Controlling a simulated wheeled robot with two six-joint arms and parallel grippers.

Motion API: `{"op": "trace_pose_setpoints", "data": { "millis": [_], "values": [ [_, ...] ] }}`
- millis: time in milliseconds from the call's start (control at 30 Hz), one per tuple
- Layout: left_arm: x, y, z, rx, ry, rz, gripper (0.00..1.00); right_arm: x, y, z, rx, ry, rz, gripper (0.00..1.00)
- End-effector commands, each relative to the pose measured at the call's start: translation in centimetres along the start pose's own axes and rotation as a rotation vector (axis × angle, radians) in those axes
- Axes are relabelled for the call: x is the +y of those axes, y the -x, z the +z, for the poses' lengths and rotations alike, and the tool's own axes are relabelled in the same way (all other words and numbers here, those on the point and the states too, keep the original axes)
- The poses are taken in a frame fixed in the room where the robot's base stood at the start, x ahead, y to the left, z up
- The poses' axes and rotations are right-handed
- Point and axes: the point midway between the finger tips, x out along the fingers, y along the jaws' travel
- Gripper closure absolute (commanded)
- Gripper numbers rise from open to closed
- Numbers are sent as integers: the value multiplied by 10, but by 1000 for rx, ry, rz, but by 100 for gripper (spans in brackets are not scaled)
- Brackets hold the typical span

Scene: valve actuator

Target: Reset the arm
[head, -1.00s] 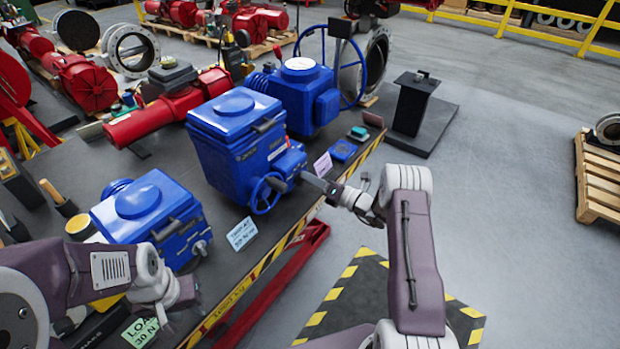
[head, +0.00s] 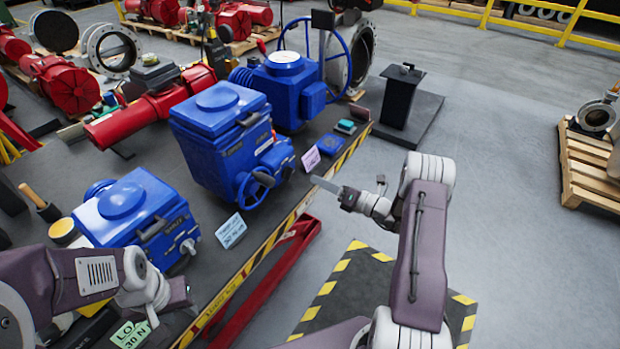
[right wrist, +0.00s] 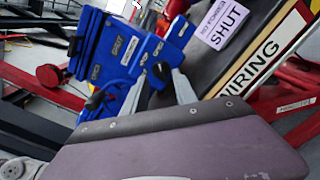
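A blue valve actuator (head: 215,150) with a small blue handwheel (head: 255,188) stands in the middle of the dark bench. My right gripper (head: 318,182) is to the right of the handwheel, clear of it, beyond the bench's striped front edge. In the right wrist view, the fingers of my right gripper (right wrist: 157,95) are apart with nothing seen between them, and blue actuator housings (right wrist: 115,50) show beyond. My left arm's wrist end (head: 160,295) is at the lower left, in front of a smaller blue actuator (head: 135,215). Its fingers cannot be made out.
Another blue actuator (head: 285,95) with a large handwheel stands at the bench's far end. Label cards (head: 231,231) and a pink card (head: 311,159) lie near the striped edge. A black pedestal (head: 402,97) stands beyond the bench. Floor on the right is open up to a pallet (head: 590,165).

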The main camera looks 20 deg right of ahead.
Motion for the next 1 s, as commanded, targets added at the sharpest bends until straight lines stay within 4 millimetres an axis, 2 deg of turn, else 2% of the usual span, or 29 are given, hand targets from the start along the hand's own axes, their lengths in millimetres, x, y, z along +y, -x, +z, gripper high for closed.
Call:
{"op": "trace_pose_setpoints", "data": {
  "millis": [467, 567, 667, 733, 767, 800, 833, 900, 967, 1000],
  "values": [
    [0, 0, 0, 0, 0, 0, 64, 1, 4, 0, 1, 1, 1, 66],
    [0, 0, 0, 0, 0, 0, 64, 10, 0, -7, 44, 28, 13, 66],
    [0, 0, 0, 0, 0, 0, 64, 48, -11, -43, 248, 164, 78, 66],
    [0, 0, 0, 0, 0, 0, 64, 89, -7, -89, 487, 355, 172, 66],
    [0, 0, 0, 0, 0, 0, 64, 107, 1, -110, 603, 462, 227, 66],
    [0, 0, 0, 0, 0, 0, 64, 127, 18, -138, 760, 624, 314, 66],
    [0, 0, 0, 0, 0, 0, 64, 140, 36, -157, 879, 762, 394, 66],
    [0, 0, 0, 0, 0, 0, 64, 157, 85, -187, 1139, 1126, 619, 66],
    [0, 0, 0, 0, 0, 0, 64, 158, 121, -194, 1307, 1439, 829, 66],
    [0, 0, 0, 0, 0, 0, 64, 155, 140, -192, 1389, 1635, 967, 66]
  ]
}}
